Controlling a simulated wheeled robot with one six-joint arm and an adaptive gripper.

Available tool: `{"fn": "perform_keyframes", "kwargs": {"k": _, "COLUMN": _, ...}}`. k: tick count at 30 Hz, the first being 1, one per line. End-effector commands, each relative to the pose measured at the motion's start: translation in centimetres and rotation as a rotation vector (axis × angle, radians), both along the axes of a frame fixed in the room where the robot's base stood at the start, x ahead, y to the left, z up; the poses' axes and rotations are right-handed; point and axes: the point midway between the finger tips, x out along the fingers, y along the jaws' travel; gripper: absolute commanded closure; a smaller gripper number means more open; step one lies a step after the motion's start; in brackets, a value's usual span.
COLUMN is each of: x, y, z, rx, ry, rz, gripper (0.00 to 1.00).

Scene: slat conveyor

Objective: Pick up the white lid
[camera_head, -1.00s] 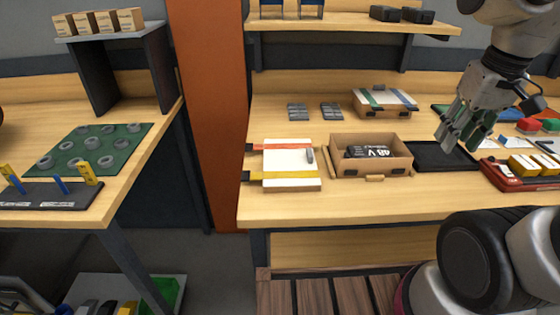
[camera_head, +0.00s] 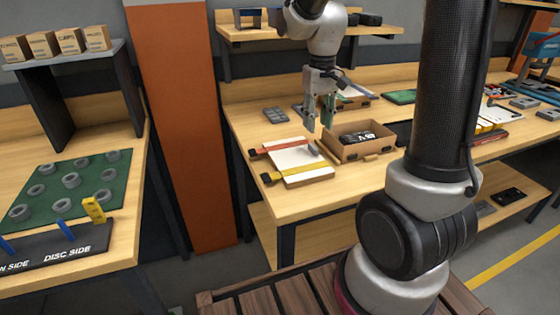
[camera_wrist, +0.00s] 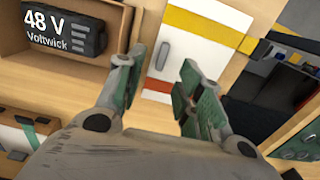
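In the wrist view the lid (camera_wrist: 195,35) shows between and beyond my open, empty fingers (camera_wrist: 156,68), with the grey handle (camera_wrist: 163,57) between the fingertips.
An open cardboard box (camera_head: 370,151) holding a black 48 V battery (camera_head: 358,137) stands close right of the lid. A strapped box (camera_head: 352,97) and grey blocks (camera_head: 275,115) are behind. An orange pillar (camera_head: 185,130) stands left of the bench. Bare wood lies in front of the lid.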

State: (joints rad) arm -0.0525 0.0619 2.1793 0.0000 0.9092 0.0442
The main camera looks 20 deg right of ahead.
Motion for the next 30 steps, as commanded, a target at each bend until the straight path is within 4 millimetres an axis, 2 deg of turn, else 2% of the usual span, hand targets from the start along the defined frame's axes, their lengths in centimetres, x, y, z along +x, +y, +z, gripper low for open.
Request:
{"fn": "perform_keyframes", "kwargs": {"k": 8, "x": 0.2, "y": 0.1, "z": -2.8, "rx": 0.0, "ry": -0.005, "rz": -0.008, "gripper": 0.63}}
{"fn": "perform_keyframes", "kwargs": {"k": 16, "x": 0.3, "y": 0.4, "z": -6.8, "rx": 0.0, "ry": -0.006, "rz": -0.009, "gripper": 0.63}}
{"fn": "perform_keyframes", "kwargs": {"k": 19, "x": 0.3, "y": 0.4, "z": -7.6, "rx": 0.0, "ry": -0.008, "rz": -0.008, "gripper": 0.63}}
{"fn": "perform_keyframes", "kwargs": {"k": 25, "x": 0.3, "y": 0.4, "z": -7.7, "rx": 0.0, "ry": -0.009, "rz": -0.008, "gripper": 0.63}}
{"fn": "perform_keyframes", "kwargs": {"k": 26, "x": 0.3, "y": 0.4, "z": -7.7, "rx": 0.0, "ry": -0.009, "rz": -0.008, "gripper": 0.65}}
{"fn": "perform_keyframes", "kwargs": {"k": 30, "x": 0.3, "y": 0.4, "z": -7.6, "rx": 0.0, "ry": -0.009, "rz": -0.008, "gripper": 0.91}}
